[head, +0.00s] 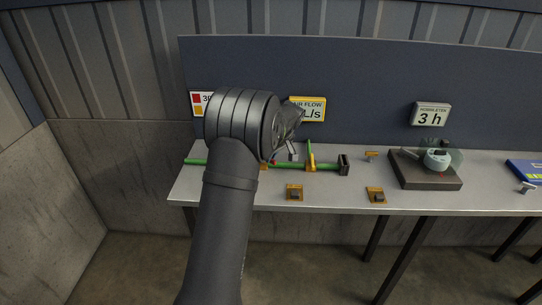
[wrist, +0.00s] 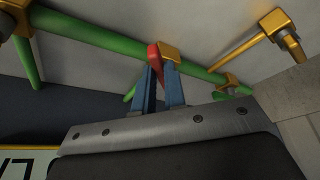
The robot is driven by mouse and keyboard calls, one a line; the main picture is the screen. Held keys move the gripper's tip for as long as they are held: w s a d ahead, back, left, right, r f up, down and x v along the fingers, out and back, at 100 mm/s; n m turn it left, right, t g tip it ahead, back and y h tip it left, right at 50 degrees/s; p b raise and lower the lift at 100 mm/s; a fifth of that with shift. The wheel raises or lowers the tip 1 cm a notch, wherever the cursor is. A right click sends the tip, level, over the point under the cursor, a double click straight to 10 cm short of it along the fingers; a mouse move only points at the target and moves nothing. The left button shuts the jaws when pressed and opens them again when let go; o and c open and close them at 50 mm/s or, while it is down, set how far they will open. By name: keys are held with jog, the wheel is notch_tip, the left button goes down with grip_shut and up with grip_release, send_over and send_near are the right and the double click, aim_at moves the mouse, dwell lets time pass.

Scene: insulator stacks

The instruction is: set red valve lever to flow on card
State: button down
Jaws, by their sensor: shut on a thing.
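The red valve lever (wrist: 154,56) sits on a brass valve body (wrist: 172,46) on a green pipe (wrist: 100,44) in the wrist view. My gripper (wrist: 161,82) has its two blue fingers shut on the lever. In the head view my wrist hides most of this spot, and only a small red patch of the lever (head: 274,161) shows. The yellow-edged card (head: 308,108) on the back panel reads "AIR FLOW" and "L/s"; my wrist covers its number. A white card (head: 199,103) with red and yellow squares is partly hidden at its left.
The green pipe (head: 328,167) runs along the bench (head: 335,196), with a yellow valve (head: 311,160) right of my wrist. Brass fittings (head: 294,192) and (head: 376,195) lie near the front edge. A dark block (head: 428,181) with a glass vessel stands right, below a "3 h" card (head: 431,115).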

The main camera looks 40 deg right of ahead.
jog(key=c, duration=1.5)
grip_release()
jog(key=v, duration=1.7)
jog(key=shift+r, duration=0.25)
jog(key=x, duration=1.7)
jog(key=shift+f, duration=0.3)
